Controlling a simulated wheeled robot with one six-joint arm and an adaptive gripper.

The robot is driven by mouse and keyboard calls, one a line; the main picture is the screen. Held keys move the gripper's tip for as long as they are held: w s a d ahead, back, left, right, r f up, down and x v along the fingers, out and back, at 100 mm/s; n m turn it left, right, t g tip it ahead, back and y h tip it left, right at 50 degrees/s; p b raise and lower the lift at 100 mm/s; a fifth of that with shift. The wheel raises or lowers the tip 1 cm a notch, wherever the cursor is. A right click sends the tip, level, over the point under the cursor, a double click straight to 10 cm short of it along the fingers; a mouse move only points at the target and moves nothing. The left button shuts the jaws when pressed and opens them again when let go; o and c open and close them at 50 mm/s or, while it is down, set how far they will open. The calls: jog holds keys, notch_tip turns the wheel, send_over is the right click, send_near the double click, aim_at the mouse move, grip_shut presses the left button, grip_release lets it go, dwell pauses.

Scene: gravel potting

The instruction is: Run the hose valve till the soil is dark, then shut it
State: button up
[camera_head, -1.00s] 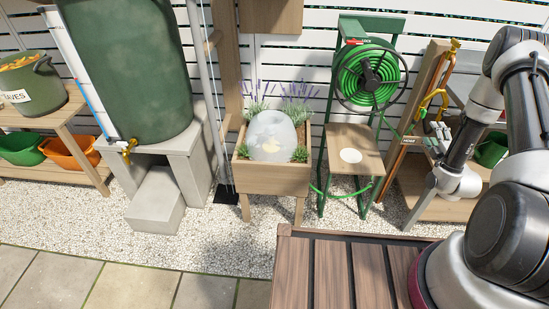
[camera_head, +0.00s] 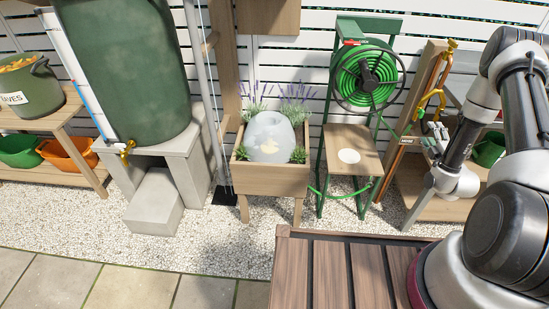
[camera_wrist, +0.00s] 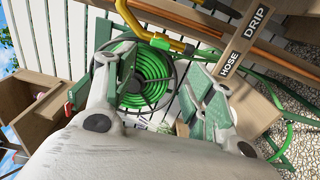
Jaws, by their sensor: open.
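The yellow pipework (camera_head: 432,100) of the valve stands at the right by a wooden post. In the wrist view, a yellow pipe (camera_wrist: 150,37) runs across the top, beside a dark board lettered HOSE and DRIP (camera_wrist: 243,42). My gripper (camera_head: 434,138) is close to this pipework in the head view. In the wrist view, my gripper (camera_wrist: 160,88) has its green-padded fingers spread apart, with nothing between them. The valve's handle cannot be made out. The wooden planter (camera_head: 271,179) holds lavender, small plants and a translucent dome (camera_head: 268,138). The soil is mostly hidden.
A green hose reel (camera_head: 364,75) hangs on a green stand with a wooden shelf (camera_head: 352,141). A green water barrel (camera_head: 130,70) stands on grey blocks at left. A slatted wooden top (camera_head: 340,275) fills the lower front. Gravel (camera_head: 225,255) is open before the planter.

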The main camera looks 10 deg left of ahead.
jog(key=c, duration=0.3)
jog(key=m, duration=1.8)
send_near(423, 113)
jog(key=w, duration=0.2)
jog(key=shift+c, duration=0.2)
jog(key=w, duration=0.7)
jog(key=shift+w+a, duration=0.15)
jog(key=shift+w, duration=0.1)
jog(key=shift+c, duration=0.2)
grip_shut()
